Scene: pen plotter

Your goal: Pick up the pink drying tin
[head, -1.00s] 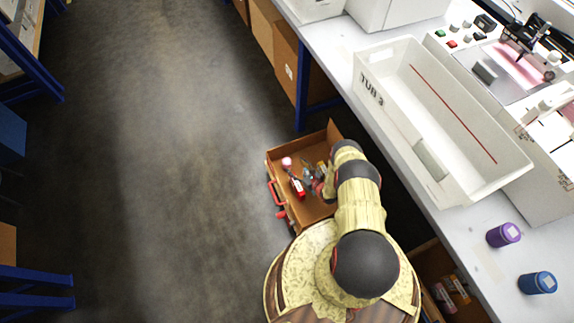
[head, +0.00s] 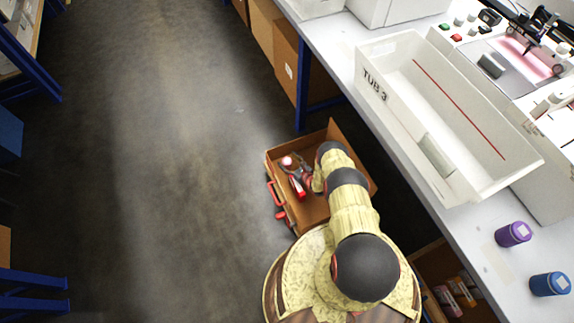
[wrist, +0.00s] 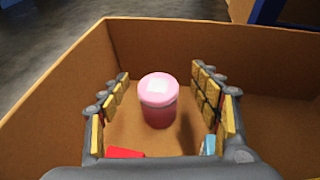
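The pink drying tin (wrist: 158,103) stands upright in an open brown box, with a pale label on its lid. In the head view its pink top (head: 287,161) shows near the box's left side. My gripper (wrist: 162,100) is open, its yellow-padded fingers on either side of the tin in the wrist view, with gaps on both sides. In the head view my gripper (head: 297,169) is low inside the box, close to the tin.
The brown box (head: 335,137) has walls around the gripper. A red item (wrist: 125,153) and a light-blue item (wrist: 208,145) lie nearer the wrist camera. The white bench (head: 330,45) with tub 3 (head: 400,125) stands to the right; open floor lies left.

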